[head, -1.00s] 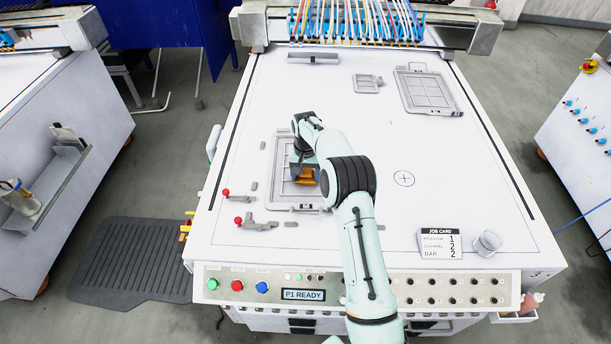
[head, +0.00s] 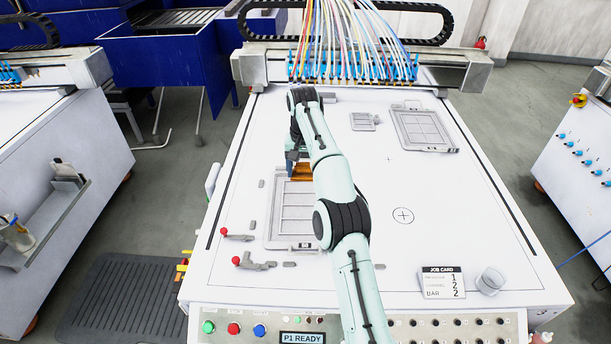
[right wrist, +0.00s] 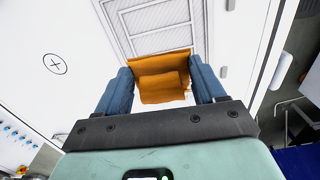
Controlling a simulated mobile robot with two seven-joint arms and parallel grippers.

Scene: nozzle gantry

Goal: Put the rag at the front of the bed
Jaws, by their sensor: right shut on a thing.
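The orange rag (head: 301,172) is between the fingers of my right gripper (head: 297,165), over the far end of the grey frame (head: 291,215) on the white bed (head: 405,270). In the right wrist view the rag (right wrist: 160,77) hangs folded between the two blue fingers of my right gripper (right wrist: 163,92), which is shut on it. The frame (right wrist: 150,25) shows beyond it. I cannot tell whether the rag touches the bed. Part of the rag is hidden by my arm in the head view. My left gripper is not in view.
Red-knobbed clamps (head: 250,263) stand left of the frame. A job card (head: 441,282) and a grey cup (head: 490,281) stand at the front right. The gantry (head: 350,70) crosses the back.

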